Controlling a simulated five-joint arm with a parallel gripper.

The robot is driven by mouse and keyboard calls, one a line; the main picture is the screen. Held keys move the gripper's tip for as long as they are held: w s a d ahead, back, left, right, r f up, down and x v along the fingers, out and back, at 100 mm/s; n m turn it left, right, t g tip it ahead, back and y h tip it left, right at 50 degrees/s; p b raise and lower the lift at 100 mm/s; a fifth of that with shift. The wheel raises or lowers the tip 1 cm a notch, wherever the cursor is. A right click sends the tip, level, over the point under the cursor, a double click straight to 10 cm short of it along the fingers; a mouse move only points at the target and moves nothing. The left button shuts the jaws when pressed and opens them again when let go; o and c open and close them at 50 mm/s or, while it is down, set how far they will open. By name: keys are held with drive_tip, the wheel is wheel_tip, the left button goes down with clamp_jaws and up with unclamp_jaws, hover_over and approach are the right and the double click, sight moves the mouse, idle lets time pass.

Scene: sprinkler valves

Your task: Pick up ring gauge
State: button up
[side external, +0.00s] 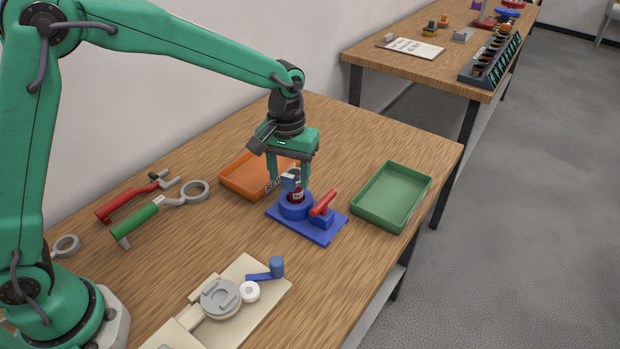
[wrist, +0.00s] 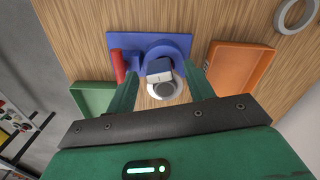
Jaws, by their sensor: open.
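My gripper (side external: 290,180) is open and points down over a blue fixture (side external: 325,230), well to the right of the gauge. Its fingers stand on either side of a small valve part (side external: 298,195) with a grey block on top, seated in the fixture. I cannot tell whether they touch it.
An orange tray (side external: 235,183) is behind my gripper and a green tray (side external: 377,222) at right. A red-handled tool (side external: 125,203) lies beside the gauge. Another grey ring (side external: 57,248) is near my base. A cream fixture (side external: 270,293) stands at the front. The fixture has a red handle (side external: 323,203).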

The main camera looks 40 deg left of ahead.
drive_tip(key=shift+f, duration=0.5)
drive_tip(key=shift+c, duration=0.2)
clamp_jaws()
drive_tip(key=shift+r, duration=0.15)
drive_tip(key=shift+r, duration=0.4)
wheel_tip(320, 180, up, 3)
drive_tip(key=shift+r, duration=0.15)
drive_tip(key=s+d+r, duration=0.6)
drive_tip(key=s+d, duration=0.2)
drive_tip(key=shift+s+r, duration=0.25)
drive_tip(key=shift+r, duration=0.1)
drive_tip(key=shift+a, duration=0.1)
